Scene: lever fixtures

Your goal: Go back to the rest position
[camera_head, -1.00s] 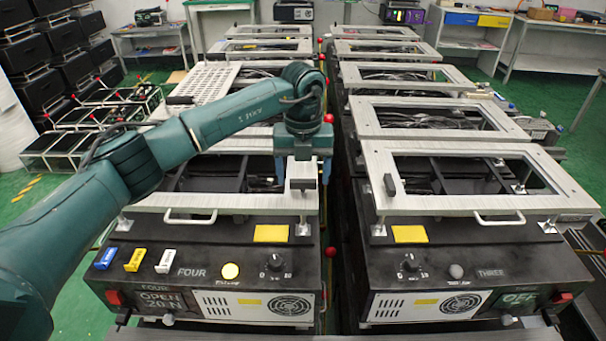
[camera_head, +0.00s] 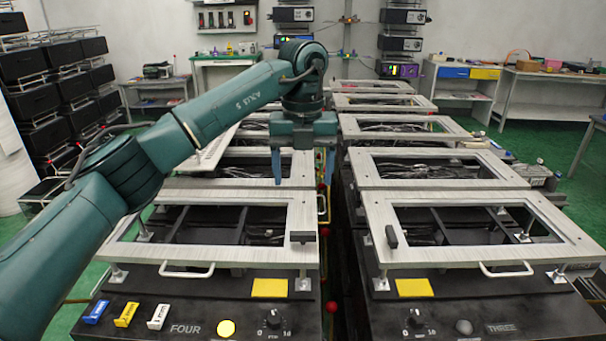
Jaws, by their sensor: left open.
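My left arm comes in from the left. My left gripper (camera_head: 302,178) points down with its two fingers apart and nothing between them. It shows above and behind the right front corner of the metal frame (camera_head: 135,250) of fixture FOUR. A dark handle block (camera_head: 303,236) sits on that frame's right side, clear of the fingers. Fixture THREE's frame (camera_head: 440,259) stands to the right, with its own dark block (camera_head: 392,236). My right gripper is not in view.
More framed fixtures run back in two rows, with a narrow gap between them holding red knobs (camera_head: 331,307). Black bins (camera_head: 25,62) stand at the left. Side tables line the back and right, such as a wooden-topped one (camera_head: 560,76). Green floor is open at the right.

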